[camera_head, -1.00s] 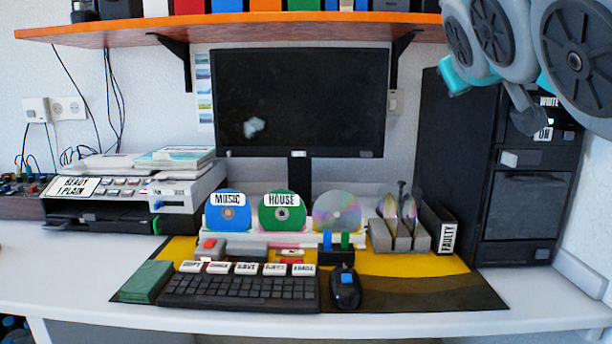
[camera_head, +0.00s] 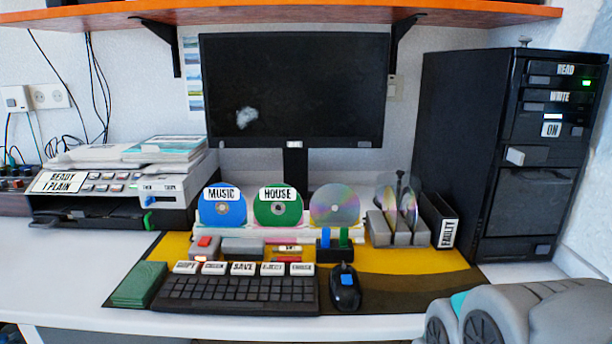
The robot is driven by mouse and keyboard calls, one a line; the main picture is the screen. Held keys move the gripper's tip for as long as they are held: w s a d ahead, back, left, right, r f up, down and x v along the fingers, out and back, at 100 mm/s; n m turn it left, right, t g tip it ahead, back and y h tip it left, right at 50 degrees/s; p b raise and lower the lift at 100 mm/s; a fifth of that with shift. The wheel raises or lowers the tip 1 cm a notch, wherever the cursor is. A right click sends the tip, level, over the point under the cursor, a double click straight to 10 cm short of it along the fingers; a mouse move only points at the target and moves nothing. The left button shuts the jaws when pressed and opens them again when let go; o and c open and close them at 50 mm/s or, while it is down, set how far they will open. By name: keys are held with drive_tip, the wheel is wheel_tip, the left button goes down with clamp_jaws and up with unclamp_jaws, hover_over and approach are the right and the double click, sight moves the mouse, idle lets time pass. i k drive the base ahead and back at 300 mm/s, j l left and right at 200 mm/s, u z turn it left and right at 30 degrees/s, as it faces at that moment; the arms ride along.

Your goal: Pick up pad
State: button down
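A green pad (camera_head: 138,285), a flat-topped rectangular block, lies at the front left of the desk. It is just left of the black keyboard (camera_head: 236,294) and on the left end of the yellow and brown desk mat (camera_head: 425,262). Its top and front show and nothing covers it. Grey links of my arm show at the bottom right, far to the right of the pad. My gripper is out of view, so its fingers cannot be seen.
A black mouse (camera_head: 345,290) is right of the keyboard. Behind are a disc stand with blue, green and silver discs (camera_head: 334,204), a disc rack (camera_head: 397,231) and a monitor (camera_head: 294,90). A printer-like device (camera_head: 120,195) stands left; a black tower (camera_head: 500,150) stands right. White desk left of the pad is clear.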

sight(136, 289)
drive_tip(key=u, duration=1.45)
